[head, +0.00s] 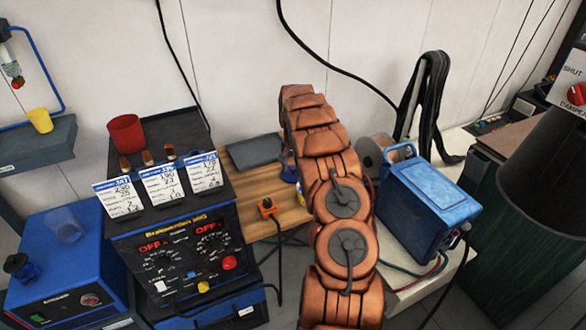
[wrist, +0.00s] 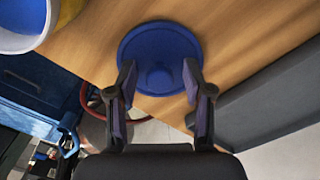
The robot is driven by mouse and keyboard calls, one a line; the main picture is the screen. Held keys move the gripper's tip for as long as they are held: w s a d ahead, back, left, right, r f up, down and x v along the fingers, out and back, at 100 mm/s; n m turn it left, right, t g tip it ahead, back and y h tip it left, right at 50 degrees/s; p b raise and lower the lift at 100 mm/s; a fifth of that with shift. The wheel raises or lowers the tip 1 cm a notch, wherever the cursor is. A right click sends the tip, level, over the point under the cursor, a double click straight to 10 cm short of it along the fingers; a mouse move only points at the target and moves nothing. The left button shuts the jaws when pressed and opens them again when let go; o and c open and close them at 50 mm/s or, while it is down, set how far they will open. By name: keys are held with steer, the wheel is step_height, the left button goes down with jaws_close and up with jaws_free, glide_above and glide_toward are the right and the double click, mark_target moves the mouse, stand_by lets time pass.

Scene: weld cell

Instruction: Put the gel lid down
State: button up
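The gel lid (wrist: 160,45), a round blue disc with a raised knob, appears in the wrist view over the wooden tabletop (wrist: 245,35), near its edge. It seems to lie flat on the wood, knob up. My gripper (wrist: 160,75) has its two fingers spread, one on each side of the knob with a gap to it; the fingertips overlap the lid's outline. Whether they touch the rim is unclear. In the head view a small blue thing (head: 289,172), likely the lid, shows left of my arm, which hides my gripper.
An open pot (wrist: 40,35) with a pale rim and blue inside stands at the wrist view's upper left. A dark grey slab (head: 255,150) lies on the table. An orange-topped object (head: 267,208) sits at the front. A blue machine (head: 430,200) stands right of my arm.

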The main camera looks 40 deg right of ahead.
mark_target(293, 167)
step_height(293, 167, up, 12)
steer(key=b, duration=0.3)
steer(key=s+a+r+n, duration=0.2)
steer(key=s+a+r, duration=0.2)
steer(key=a, duration=0.5)
steer(key=s+a+r+n+g, duration=0.1)
steer(key=s+a+r+n, duration=0.15)
steer(key=a, duration=0.65)
steer(key=s+a+r+n, duration=0.1)
steer(key=s+a+r, duration=0.35)
steer(key=a, duration=0.45)
steer(key=s+a+f+n, duration=0.1)
steer(key=s+a+n, duration=0.1)
steer(key=s+a, duration=0.3)
steer(key=s+a+f+n, duration=0.2)
steer(key=s+a, duration=0.4)
steer(key=s, duration=0.7)
steer(key=s+a+f+n, duration=0.1)
steer(key=s+a+n, duration=0.2)
steer(key=s+a, duration=0.3)
steer(key=s, duration=0.3)
steer(key=shift+s+f+g, duration=0.35)
steer(key=shift+s+g, duration=0.05)
